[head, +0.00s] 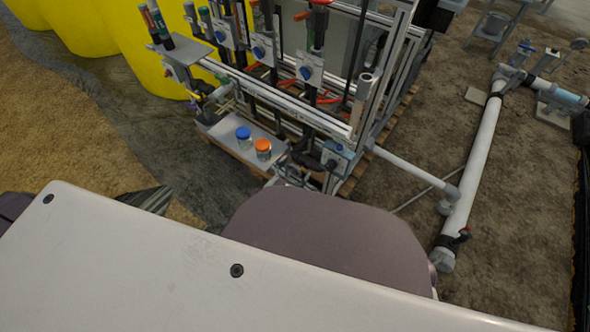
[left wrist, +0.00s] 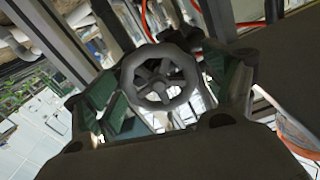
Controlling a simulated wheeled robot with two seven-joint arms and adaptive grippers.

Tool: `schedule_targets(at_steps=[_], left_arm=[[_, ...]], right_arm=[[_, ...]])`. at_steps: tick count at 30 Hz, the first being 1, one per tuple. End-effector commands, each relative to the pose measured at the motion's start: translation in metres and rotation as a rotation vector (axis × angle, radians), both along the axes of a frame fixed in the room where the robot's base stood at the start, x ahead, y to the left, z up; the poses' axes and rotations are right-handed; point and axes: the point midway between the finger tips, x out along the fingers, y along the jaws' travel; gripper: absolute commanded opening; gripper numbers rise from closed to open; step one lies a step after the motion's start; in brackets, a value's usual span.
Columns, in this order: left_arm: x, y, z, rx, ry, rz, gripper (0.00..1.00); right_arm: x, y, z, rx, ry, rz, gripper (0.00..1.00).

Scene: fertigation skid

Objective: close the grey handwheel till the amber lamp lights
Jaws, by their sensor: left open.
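The grey handwheel (left wrist: 161,96) shows in the left wrist view as a round, spoked wheel near the middle. My left gripper (left wrist: 167,72) is open, with one dark green finger on each side of the wheel. I cannot tell whether the fingers touch the rim, and nothing is clearly gripped. In the head view my own arm and body cover much of the foreground, and I cannot make out the handwheel there. I cannot pick out a lit amber lamp in either view. My right gripper is not in view.
The skid frame (head: 292,98) carries pipes, valves and blue-knobbed boxes. A blue-lidded jar (head: 243,137) and an orange-lidded jar (head: 263,149) stand on its low shelf. A yellow tank (head: 135,35) is behind at left. A grey pipe (head: 478,160) runs along the ground at right.

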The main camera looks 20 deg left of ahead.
Motion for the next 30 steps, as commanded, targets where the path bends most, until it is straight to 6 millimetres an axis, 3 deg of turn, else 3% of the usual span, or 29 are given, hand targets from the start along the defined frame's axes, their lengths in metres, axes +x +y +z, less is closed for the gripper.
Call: schedule_targets(at_steps=[2,13,30], left_arm=[[-0.0001,0.0000,0.0001,0.000,0.000,0.000,0.84],[-0.0003,0.0002,0.0000,0.001,0.000,0.000,0.38],[-0.0007,-0.0001,-0.0002,0.094,-0.034,-0.001,0.38]], right_arm=[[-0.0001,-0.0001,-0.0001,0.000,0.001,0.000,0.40],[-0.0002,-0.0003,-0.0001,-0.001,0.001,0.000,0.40],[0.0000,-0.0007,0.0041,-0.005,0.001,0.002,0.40]])
